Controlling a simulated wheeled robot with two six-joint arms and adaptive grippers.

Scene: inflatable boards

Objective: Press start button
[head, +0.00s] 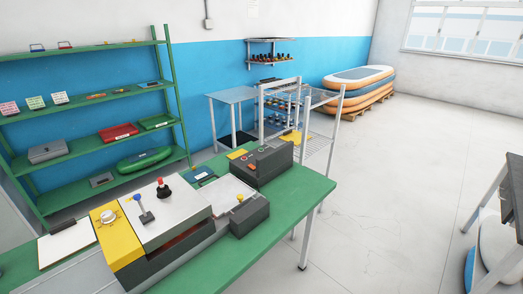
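No button can be read as the start button at this size. A grey and yellow machine (178,217) on the green table has a red-knobbed lever (162,188), a blue-knobbed lever (144,209) and a round metal dial (107,216) on its yellow part. A small dark box (249,216) beside it carries a yellow knob (240,198). Behind that, a dark control box (262,164) has small reddish buttons on its sloped top; their labels are too small to read. Neither of my grippers is in view.
The green table (287,208) has bare surface at its right end. A clipboard (66,242) lies at its left. Green shelves (95,93) hold several items. A metal rack (318,142) stands behind the table. Stacked inflatable boards (358,88) are at the back. Open floor (390,180) lies to the right.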

